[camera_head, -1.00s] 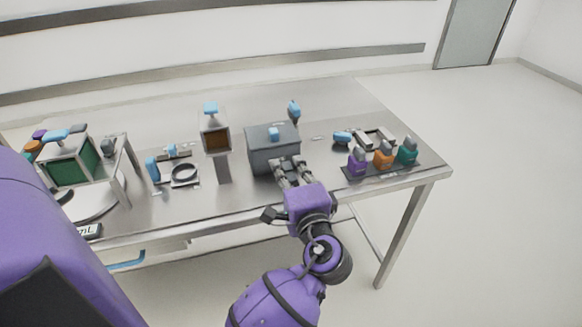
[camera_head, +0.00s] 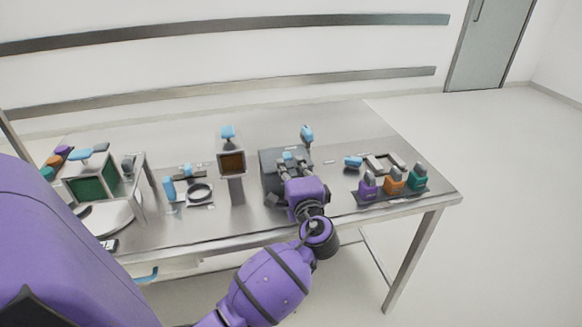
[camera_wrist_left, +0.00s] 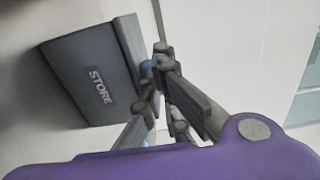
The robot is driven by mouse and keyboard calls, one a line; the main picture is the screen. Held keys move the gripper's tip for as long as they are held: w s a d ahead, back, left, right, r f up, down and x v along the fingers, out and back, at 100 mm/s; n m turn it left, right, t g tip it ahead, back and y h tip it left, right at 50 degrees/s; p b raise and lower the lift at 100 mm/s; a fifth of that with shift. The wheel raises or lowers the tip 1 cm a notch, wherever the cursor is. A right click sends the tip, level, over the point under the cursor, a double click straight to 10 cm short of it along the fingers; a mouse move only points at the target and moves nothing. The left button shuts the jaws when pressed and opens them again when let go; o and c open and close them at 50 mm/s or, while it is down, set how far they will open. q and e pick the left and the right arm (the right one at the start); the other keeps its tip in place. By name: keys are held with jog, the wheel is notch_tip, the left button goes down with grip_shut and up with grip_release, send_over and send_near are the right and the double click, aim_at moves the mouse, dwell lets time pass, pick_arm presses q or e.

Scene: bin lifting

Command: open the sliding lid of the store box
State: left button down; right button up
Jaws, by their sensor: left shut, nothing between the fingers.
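The grey store box (camera_head: 269,181) stands on the metal table, partly hidden behind my left gripper in the head view. In the left wrist view the box (camera_wrist_left: 88,78) shows its STORE label, and its lid (camera_wrist_left: 130,48) lies along its top, appearing to cover it. A blue knob (camera_head: 287,155) on the lid shows at the fingertips. In the wrist view the knob (camera_wrist_left: 146,68) is mostly hidden behind the fingers. My left gripper (camera_head: 292,160) is shut and empty, over the lid beside the knob; I cannot tell if they touch. My right gripper is not in view.
A brown-windowed box on a post (camera_head: 232,163) stands left of the store box. A blue-topped tool (camera_head: 307,135) stands behind it. A green-windowed frame (camera_head: 90,190) is at left. The table's back is clear.

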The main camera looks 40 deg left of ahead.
aim_at(283, 148)
pick_arm(q)
jog(key=b+x, duration=0.1)
jog(key=x, duration=0.8)
jog(key=shift+w+a+f, duration=0.1)
jog(key=shift+f, duration=0.05)
jog(key=shift+w+a, duration=0.2)
